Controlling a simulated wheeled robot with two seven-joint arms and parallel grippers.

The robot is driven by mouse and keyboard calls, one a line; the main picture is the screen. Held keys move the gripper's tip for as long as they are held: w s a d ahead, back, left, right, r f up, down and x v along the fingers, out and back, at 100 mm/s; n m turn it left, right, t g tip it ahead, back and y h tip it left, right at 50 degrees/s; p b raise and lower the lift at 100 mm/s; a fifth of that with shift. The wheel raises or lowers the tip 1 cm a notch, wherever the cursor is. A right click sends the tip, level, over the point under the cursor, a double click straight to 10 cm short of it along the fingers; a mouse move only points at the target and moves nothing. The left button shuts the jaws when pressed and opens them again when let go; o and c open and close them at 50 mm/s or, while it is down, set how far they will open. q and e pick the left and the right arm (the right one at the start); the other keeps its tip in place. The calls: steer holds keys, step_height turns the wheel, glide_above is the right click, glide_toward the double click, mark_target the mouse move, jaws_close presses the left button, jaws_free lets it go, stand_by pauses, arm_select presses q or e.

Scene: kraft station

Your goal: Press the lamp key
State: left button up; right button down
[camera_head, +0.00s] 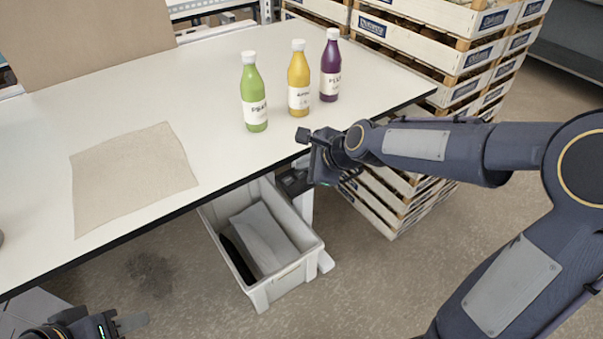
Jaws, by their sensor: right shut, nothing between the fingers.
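I cannot make out a lamp key or a lamp in the head view. A dark box-like part (293,182) shows just under the table's front edge, above the grey bin; I cannot tell whether it carries a key. My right gripper (320,165) is shut and empty, at the table's front edge right beside that dark part. Its fingertips are hard to tell apart from the dark shapes around them, and I cannot tell whether they touch anything. My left gripper (118,324) is low at the bottom left, partly cut off by the frame, away from the table top.
Green (253,92), yellow (298,78) and purple (331,66) bottles stand on the white table (210,75). A beige sheet (133,172) lies on its left. A grey bin (289,283) stands below the front edge. Stacked crates (430,45) stand behind, at right.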

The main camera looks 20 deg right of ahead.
mark_target(305, 176)
steer(key=shift+f+b, duration=0.3)
steer(key=shift+f, duration=0.25)
stand_by(0.5)
steer(key=shift+r, duration=0.1)
steer(key=shift+r+p, duration=0.8)
steer(key=shift+p, duration=0.2)
step_height(305, 176, up, 6)
steer(key=p, duration=0.6)
